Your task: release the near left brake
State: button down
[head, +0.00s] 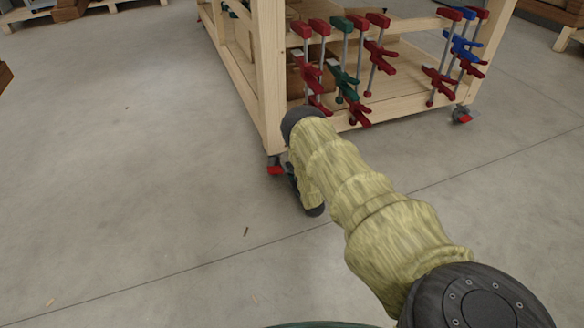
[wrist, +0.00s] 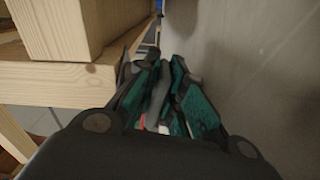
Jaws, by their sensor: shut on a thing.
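The near left brake (head: 275,170) is a red pedal on the dark caster under the near corner leg of the wooden workbench. My gripper is low beside this caster in the head view (head: 291,182), mostly hidden by my own sleeved arm. In the wrist view my gripper (wrist: 160,85) has its dark fingers with green pads drawn together, shut on the brake. Only a small patch of red shows low between the fingers, so the pedal's tilt cannot be told.
The workbench (head: 262,75) stands just above the gripper; its leg and lower rail are close on the left in the wrist view (wrist: 50,85). Red, green and blue clamps (head: 345,75) hang on its end. Another caster (head: 462,115) stands at right.

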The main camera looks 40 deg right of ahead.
jog(key=shift+f, duration=0.2)
dwell(0.3)
jog(key=c, duration=1.5)
grip_release()
jog(key=v, duration=1.2)
jog(key=shift+r, duration=0.1)
jog(key=shift+r, duration=0.1)
